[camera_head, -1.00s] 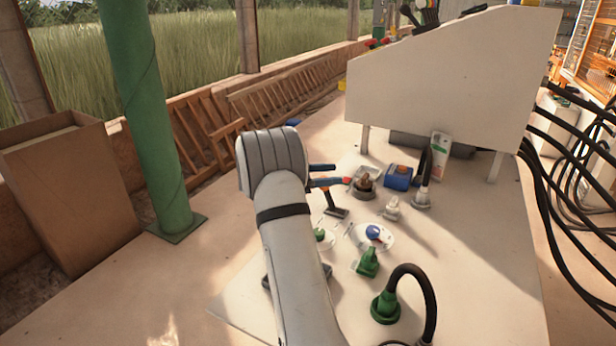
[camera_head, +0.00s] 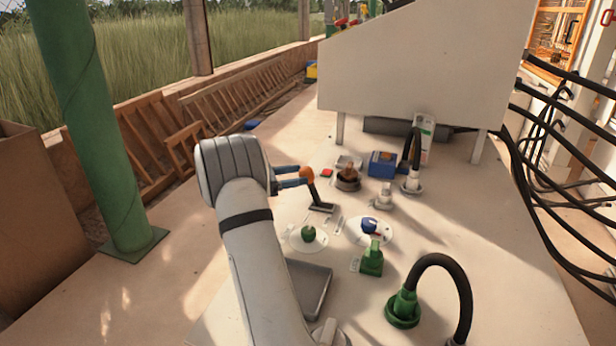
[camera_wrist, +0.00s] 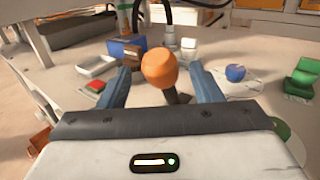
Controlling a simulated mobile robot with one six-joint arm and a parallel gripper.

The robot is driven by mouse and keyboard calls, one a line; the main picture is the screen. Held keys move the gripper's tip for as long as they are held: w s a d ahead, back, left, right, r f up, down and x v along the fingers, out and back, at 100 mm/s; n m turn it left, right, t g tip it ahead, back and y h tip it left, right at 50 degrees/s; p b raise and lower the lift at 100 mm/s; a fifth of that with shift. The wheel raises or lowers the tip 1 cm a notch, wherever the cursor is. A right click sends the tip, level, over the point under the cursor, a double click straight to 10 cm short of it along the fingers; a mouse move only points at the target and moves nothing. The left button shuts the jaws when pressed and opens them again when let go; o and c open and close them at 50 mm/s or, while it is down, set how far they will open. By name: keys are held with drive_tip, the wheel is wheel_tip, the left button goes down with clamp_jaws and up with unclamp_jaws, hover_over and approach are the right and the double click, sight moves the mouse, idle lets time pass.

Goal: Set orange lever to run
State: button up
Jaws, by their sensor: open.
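The orange lever has a round orange knob (camera_head: 306,173) on a dark stalk (camera_head: 314,193) that rises from a dark slotted base (camera_head: 321,207) on the panel. The stalk leans, its knob up and to the left of the base in the head view. My gripper (camera_head: 290,177) is at the knob, its fingers apart. In the wrist view the knob (camera_wrist: 159,68) sits between the two blue-grey fingertips of my gripper (camera_wrist: 161,80), with a visible gap on each side. My palm hides the near part of the panel. I cannot read any run marking.
Nearby on the panel (camera_head: 440,230) are a green knob (camera_head: 308,233), a blue knob (camera_head: 369,224), a green switch (camera_head: 372,258), a red button (camera_head: 326,173) and a blue box (camera_head: 382,163). Black hoses (camera_head: 455,270) arch at the right. A large white board (camera_head: 420,70) stands behind.

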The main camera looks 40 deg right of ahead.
drive_tip(key=shift+b+x, duration=0.65)
drive_tip(key=shift+x, duration=2.1)
drive_tip(key=shift+c, duration=0.5)
drive_tip(key=shift+a+r, duration=0.1)
clamp_jaws()
